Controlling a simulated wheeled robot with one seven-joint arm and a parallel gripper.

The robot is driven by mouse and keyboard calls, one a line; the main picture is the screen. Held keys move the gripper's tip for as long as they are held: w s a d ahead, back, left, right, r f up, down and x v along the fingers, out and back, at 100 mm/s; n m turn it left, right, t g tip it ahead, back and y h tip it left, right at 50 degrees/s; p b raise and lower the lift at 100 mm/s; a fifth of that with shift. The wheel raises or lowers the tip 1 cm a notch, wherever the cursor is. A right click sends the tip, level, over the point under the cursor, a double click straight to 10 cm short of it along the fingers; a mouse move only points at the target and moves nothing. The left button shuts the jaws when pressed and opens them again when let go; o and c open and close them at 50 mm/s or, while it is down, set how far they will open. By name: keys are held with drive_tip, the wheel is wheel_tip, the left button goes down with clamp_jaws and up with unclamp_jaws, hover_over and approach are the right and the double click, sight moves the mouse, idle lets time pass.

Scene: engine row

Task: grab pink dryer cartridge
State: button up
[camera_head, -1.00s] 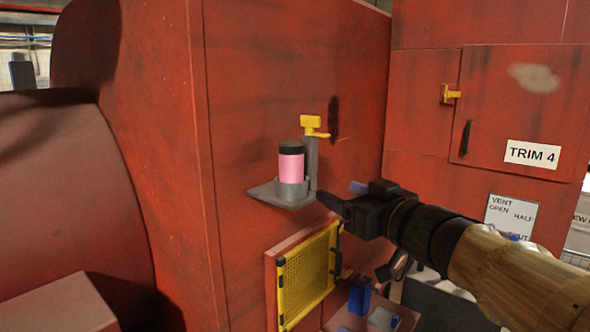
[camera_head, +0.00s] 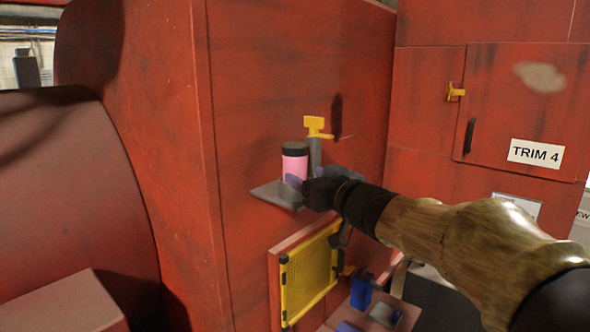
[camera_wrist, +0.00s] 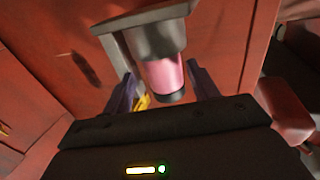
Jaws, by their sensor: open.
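The pink dryer cartridge (camera_head: 294,164) stands upright on a small grey shelf (camera_head: 272,194) fixed to the red wall. It has a dark cap on top. My gripper (camera_head: 302,183) is at the cartridge's lower right side, and a blue finger shows in front of its pink body. In the wrist view the cartridge (camera_wrist: 165,77) appears upside down between the two spread blue fingers of my gripper (camera_wrist: 163,88). A visible gap lies at each side, and the fingers are open.
A yellow lever (camera_head: 316,128) on a grey post stands close behind the cartridge. A yellow mesh panel (camera_head: 309,273) is below the shelf. Blue items (camera_head: 361,291) sit lower right. A red cabinet with a TRIM 4 label (camera_head: 536,153) stands at right.

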sight(302, 172)
drive_tip(key=p+x, duration=0.2)
drive_tip(key=x, duration=0.3)
drive_tip(key=shift+w+a, duration=0.1)
drive_tip(key=shift+a, duration=0.15)
drive_tip(key=shift+r, duration=0.1)
drive_tip(key=c, duration=0.9)
drive_tip(key=shift+r, duration=0.15)
wheel_tip(302, 172, up, 18)
drive_tip(key=p, duration=0.7)
